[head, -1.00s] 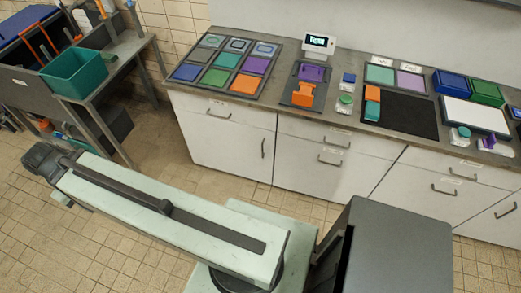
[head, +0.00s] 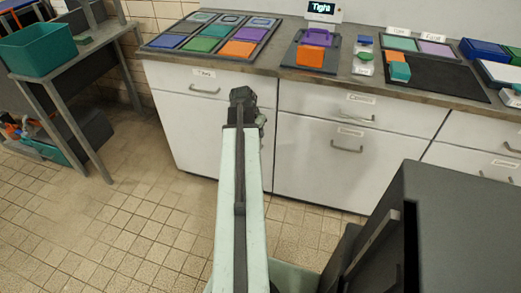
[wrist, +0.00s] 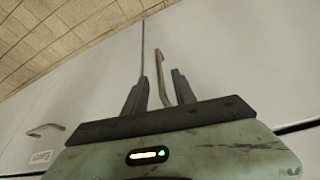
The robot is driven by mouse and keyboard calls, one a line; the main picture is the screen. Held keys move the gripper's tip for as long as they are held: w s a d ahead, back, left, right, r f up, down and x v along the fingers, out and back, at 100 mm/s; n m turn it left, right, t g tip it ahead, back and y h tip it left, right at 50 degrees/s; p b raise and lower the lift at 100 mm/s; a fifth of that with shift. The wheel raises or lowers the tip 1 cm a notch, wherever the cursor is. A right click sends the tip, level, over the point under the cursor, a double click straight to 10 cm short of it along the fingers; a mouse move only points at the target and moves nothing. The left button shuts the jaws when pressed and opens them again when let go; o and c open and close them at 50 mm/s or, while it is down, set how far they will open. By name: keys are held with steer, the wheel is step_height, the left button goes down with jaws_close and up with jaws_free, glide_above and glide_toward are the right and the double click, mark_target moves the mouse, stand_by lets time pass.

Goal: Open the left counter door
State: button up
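The left counter door (head: 190,130) is a white panel under the counter's left part, and it looks closed. It also shows in the wrist view (wrist: 215,50). Its upright bar handle (wrist: 161,65) shows in the wrist view, with its lower end between the two fingers of my gripper (wrist: 160,88). The fingers are apart, with gaps beside the handle, so my gripper looks open. I cannot tell whether either finger touches the bar. In the head view my arm's dark end (head: 243,97) is in front of the door's right edge and hides the handle.
A drawer front with a handle (head: 205,91) tops the left unit. White drawers (head: 330,145) stand to the right. The counter (head: 270,66) carries coloured trays and blocks. A grey table with a teal bin (head: 40,48) stands left. Tiled floor (head: 120,215) is open in front.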

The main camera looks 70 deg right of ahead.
steer(key=b+x, duration=0.7)
steer(key=x, duration=0.1)
steer(key=shift+r, duration=0.15)
jaws_close()
stand_by(1.1)
